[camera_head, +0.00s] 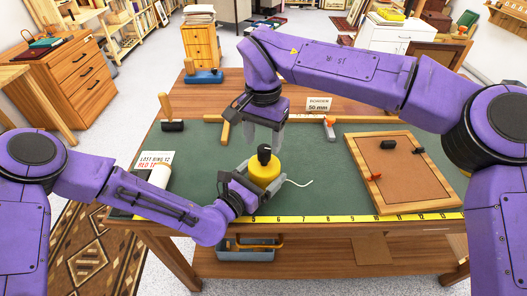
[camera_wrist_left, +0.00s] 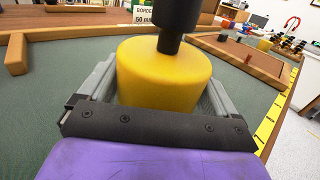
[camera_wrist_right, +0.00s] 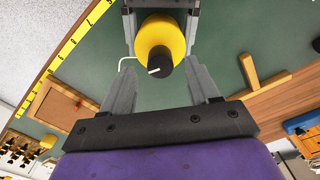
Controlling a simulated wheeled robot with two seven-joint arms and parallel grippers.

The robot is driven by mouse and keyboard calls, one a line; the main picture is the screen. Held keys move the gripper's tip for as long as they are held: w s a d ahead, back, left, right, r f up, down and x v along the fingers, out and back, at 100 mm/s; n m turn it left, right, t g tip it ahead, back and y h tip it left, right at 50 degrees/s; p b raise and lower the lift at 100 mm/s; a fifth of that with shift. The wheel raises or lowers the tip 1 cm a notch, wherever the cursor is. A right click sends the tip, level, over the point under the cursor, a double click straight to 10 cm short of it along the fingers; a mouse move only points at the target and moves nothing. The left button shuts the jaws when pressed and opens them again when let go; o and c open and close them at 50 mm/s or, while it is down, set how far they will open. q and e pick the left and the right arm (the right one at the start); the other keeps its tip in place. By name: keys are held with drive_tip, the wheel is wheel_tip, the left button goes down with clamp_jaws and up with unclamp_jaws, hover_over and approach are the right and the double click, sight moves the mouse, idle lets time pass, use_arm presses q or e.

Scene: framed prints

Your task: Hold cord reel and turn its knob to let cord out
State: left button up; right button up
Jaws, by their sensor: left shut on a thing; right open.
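The yellow cord reel (camera_head: 263,172) stands upright on the green mat near the table's front edge. Its black knob (camera_head: 264,152) is on top, and a short white cord (camera_head: 299,183) comes out to the right. My left gripper (camera_head: 250,176) is shut on the reel, with one finger on each side of it in the left wrist view (camera_wrist_left: 165,85). My right gripper (camera_head: 264,138) is open and points down above the knob. In the right wrist view, the knob (camera_wrist_right: 160,66) shows between and beyond the open fingers (camera_wrist_right: 162,88), apart from them.
A framed board (camera_head: 400,168) with small black and red pieces lies on the right of the mat. A yellow ruler strip (camera_head: 340,217) runs along the front edge. Wooden strips (camera_head: 225,130), a "BORDER 50 mm" sign (camera_head: 318,104) and a white card (camera_head: 156,158) stand around the mat.

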sight(263, 150)
wheel_tip(263, 150, up, 6)
drive_tip(key=shift+r, duration=0.1)
use_arm(q)
drive_tip(key=o, duration=1)
drive_tip(key=v, duration=1.1)
drive_tip(key=shift+s+a+r, duration=0.1)
use_arm(e)
drive_tip(key=shift+a, duration=0.1)
use_arm(q)
drive_tip(key=shift+s+a, duration=0.15)
drive_tip(key=shift+s, duration=0.2)
